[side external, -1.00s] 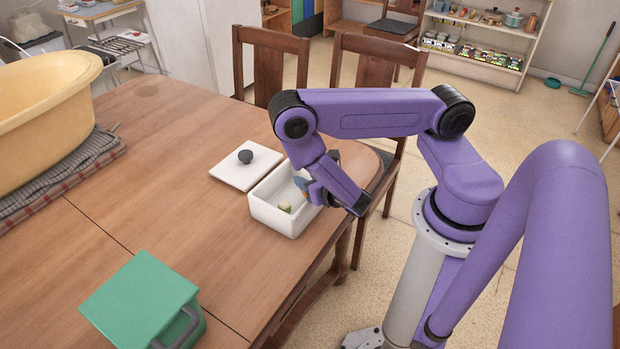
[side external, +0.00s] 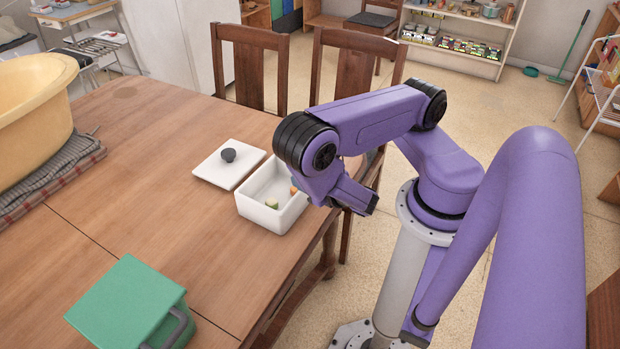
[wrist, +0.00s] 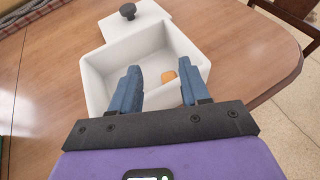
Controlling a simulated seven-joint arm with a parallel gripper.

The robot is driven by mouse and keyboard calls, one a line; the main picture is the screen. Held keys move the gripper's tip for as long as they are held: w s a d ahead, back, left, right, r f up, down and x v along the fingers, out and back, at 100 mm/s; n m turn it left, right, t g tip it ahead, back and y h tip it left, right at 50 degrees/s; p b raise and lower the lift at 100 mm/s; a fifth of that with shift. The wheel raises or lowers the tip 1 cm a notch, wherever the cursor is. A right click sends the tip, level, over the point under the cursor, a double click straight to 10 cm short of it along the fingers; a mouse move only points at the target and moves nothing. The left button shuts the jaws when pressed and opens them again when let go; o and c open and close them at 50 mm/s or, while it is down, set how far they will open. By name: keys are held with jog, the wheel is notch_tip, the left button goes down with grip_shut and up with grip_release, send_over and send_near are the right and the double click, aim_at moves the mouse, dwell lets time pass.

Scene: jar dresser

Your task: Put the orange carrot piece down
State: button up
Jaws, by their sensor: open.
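The orange carrot piece (side external: 293,190) lies inside the white box (side external: 262,218), near the wall closest to my arm. In the wrist view the carrot piece (wrist: 169,76) is on the box floor, between and beyond my blue fingers. My gripper (wrist: 159,68) is open and empty above the white box (wrist: 95,82), with a finger on either side of the carrot piece in the picture. In the side view my arm hides the fingers. A pale green-topped piece (side external: 271,203) also sits in the box; I cannot make it out in the wrist view.
The white lid (side external: 222,170) with a dark knob lies beside the box. A green box with a grey handle (side external: 125,300) stands at the front, and a yellow basin (side external: 35,115) on a folded cloth at the left. The table between them is clear.

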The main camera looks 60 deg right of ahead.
jog(key=s+r+m+g+h, duration=0.4)
jog(key=r+m+g, duration=0.1)
jog(key=r+m, duration=0.6)
jog(key=s+a+r+m+g+y, duration=0.7)
jog(key=s+a+r+y, duration=0.1)
jog(key=s+a+y, duration=0.1)
jog(key=shift+s+a+r+m+y, duration=0.2)
jog(key=shift+s+r+m+y, duration=0.15)
jog(key=shift+s, duration=0.2)
